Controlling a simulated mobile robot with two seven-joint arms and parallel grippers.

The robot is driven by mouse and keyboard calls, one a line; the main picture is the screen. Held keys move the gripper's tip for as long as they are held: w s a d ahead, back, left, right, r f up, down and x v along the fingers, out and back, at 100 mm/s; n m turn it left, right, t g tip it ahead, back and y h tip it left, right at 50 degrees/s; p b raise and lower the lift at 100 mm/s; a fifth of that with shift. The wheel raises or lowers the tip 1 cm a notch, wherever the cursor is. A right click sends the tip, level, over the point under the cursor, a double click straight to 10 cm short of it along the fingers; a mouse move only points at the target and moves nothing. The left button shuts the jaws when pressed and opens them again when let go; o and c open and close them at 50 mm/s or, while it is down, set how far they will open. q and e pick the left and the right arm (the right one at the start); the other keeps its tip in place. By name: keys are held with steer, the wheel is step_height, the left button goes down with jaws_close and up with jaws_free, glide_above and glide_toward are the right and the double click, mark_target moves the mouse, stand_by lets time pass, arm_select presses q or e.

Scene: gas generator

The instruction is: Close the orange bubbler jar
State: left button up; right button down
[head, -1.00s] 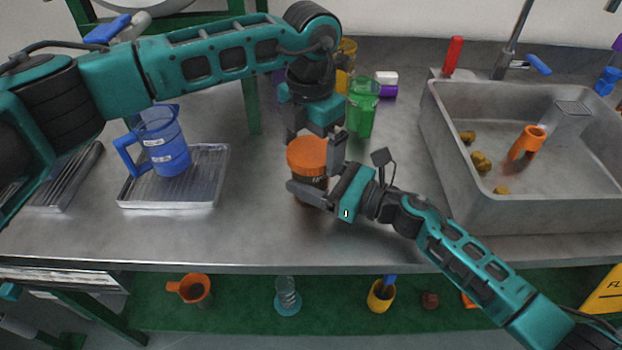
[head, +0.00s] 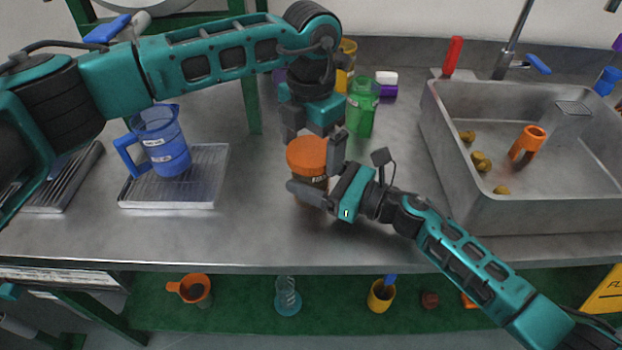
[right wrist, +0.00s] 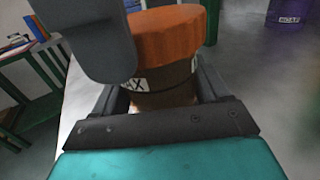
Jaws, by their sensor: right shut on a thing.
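The jar (head: 312,183) is brown and stands upright on the metal counter, with an orange lid (head: 306,154) on top. In the right wrist view the lid (right wrist: 168,38) sits on the jar (right wrist: 165,87), above a white label partly hidden by a dark finger. My right gripper (head: 318,187) is shut on the jar body below the lid, from the right. My left gripper (head: 314,143) points down from above, with its fingers apart on either side of the lid. I cannot tell whether the lid is fully seated.
A green jar (head: 361,108) stands just behind my left gripper. A blue jug (head: 163,145) stands on a ridged tray (head: 200,204) at the left. A sink (head: 520,212) with an orange cup (head: 527,145) is at the right. Counter in front of the jar is clear.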

arm_select(q)
step_height(320, 180, up, 12)
stand_by(0.6)
arm_select(e)
jaws_free()
arm_select(q)
steer(key=shift+f+b, duration=0.7)
steer(key=shift+f, duration=0.05)
arm_select(e)
steer(key=v, duration=1.3)
